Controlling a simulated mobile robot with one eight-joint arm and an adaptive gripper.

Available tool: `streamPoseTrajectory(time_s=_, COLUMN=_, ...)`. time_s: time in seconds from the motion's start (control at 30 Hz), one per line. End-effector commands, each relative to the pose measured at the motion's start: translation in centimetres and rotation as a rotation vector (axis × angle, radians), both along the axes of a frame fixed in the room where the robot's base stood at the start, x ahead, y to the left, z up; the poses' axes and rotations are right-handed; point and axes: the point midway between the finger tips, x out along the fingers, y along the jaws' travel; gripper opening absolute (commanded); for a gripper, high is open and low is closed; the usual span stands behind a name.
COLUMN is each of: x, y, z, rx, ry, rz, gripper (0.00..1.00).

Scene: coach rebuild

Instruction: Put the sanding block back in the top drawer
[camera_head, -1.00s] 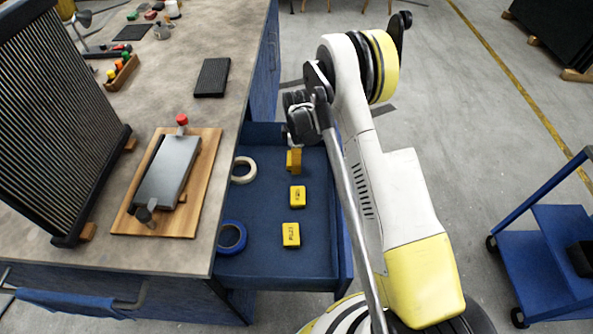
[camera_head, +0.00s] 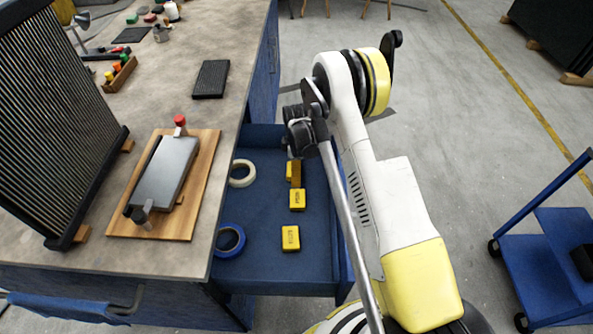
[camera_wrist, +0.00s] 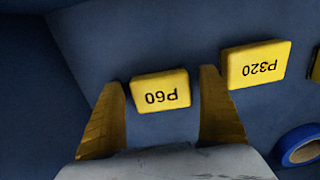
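The drawer (camera_head: 265,270) is pulled open at the bench's side, with three yellow sanding blocks in a row on its floor. The far block, marked P60 (camera_wrist: 160,92), is partly hidden by my gripper in the head view (camera_head: 289,170). The middle block is marked P320 (camera_wrist: 256,65) and shows in the head view (camera_head: 297,200). The nearest block (camera_head: 290,238) is only an edge in the wrist view (camera_wrist: 316,66). My gripper (camera_wrist: 162,82) is open over the P60 block, one finger on each side, with visible gaps. The head view shows an amber finger (camera_head: 296,174).
A cream tape roll (camera_head: 242,173) and a blue tape roll (camera_head: 230,240) lie along the drawer's left side. The bench top (camera_head: 215,115) holds a wooden board (camera_head: 205,190) with a clamped grey plate and a dark ribbed panel (camera_head: 50,110). A blue cart (camera_head: 555,250) stands at right.

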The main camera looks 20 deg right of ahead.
Motion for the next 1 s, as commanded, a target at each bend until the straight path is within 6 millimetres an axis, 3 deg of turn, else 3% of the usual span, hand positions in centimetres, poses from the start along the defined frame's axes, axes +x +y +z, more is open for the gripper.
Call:
streamPoseTrajectory(time_s=0.17, x=0.0, y=0.0, z=0.4, rx=0.0, ry=0.0, rz=0.0, gripper=0.89)
streamPoseTrajectory(time_s=0.27, x=0.0, y=0.0, z=1.7, rx=0.0, ry=0.0, rz=0.0, gripper=0.89)
streamPoseTrajectory(time_s=0.6, x=0.0, y=0.0, z=9.3, rx=0.0, ry=0.0, rz=0.0, gripper=0.89)
streamPoseTrajectory(time_s=0.87, x=0.0, y=0.0, z=12.4, rx=0.0, ry=-0.002, rz=-0.003, gripper=0.89)
streamPoseTrajectory(time_s=1.0, x=-0.4, y=0.1, z=15.9, rx=0.001, ry=-0.03, rz=-0.061, gripper=0.89)
